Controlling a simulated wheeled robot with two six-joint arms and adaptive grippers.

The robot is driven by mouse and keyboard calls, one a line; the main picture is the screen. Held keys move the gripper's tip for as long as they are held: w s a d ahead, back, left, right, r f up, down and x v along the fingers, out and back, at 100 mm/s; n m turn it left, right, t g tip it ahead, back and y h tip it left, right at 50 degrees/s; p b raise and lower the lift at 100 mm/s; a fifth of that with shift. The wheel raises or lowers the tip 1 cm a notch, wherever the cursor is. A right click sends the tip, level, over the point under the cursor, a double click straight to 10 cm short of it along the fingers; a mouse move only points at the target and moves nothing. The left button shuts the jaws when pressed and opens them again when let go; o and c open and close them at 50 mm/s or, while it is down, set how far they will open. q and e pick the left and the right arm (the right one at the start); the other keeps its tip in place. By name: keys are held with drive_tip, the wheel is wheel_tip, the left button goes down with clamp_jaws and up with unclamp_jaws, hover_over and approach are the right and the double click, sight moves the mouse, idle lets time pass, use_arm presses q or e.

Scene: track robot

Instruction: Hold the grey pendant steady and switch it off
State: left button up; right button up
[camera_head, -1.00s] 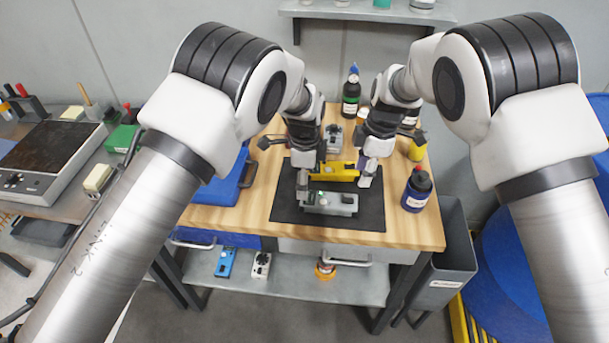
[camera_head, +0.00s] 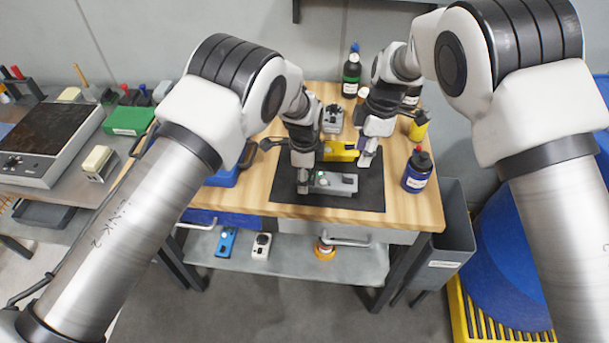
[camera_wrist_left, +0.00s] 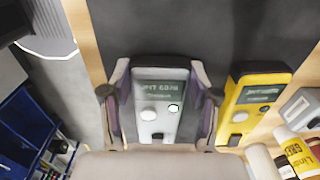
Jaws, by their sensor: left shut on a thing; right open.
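The grey pendant (camera_head: 338,183) lies on the black mat (camera_head: 290,205) on the workbench, with a small green light near its left end. My left gripper (camera_head: 304,183) is at its left end and shut on it. In the left wrist view the grey pendant (camera_wrist_left: 160,85) sits between the two fingers of my left gripper (camera_wrist_left: 164,105), its dark screen, a white knob and a smaller pale button in sight. My right gripper (camera_head: 368,157) is open and empty behind the pendant's right end, beside the yellow pendant (camera_head: 342,152).
The yellow pendant also shows in the left wrist view (camera_wrist_left: 252,100). Another grey device (camera_head: 333,118) stands farther back. A dark blue bottle (camera_head: 417,172) stands at the bench's right and a dark green bottle (camera_head: 351,75) at the back. A blue case (camera_head: 222,178) is left of the mat.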

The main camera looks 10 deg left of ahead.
use_arm(q)
drive_tip(key=c, duration=0.5)
drive_tip(key=shift+c, duration=0.8)
use_arm(e)
drive_tip(key=c, duration=0.4)
drive_tip(key=shift+a+f+y, duration=0.1)
drive_tip(key=shift+a+y, duration=0.2)
drive_tip(key=shift+a, duration=0.05)
clamp_jaws()
drive_tip(key=m+y, duration=0.2)
drive_tip(key=y, duration=0.1)
hover_over(337, 180)
drive_tip(key=d, duration=0.2)
drive_tip(key=shift+d+f, duration=0.1)
drive_tip(key=shift+f, duration=3.15)
use_arm(q)
drive_tip(key=shift+s, duration=0.1)
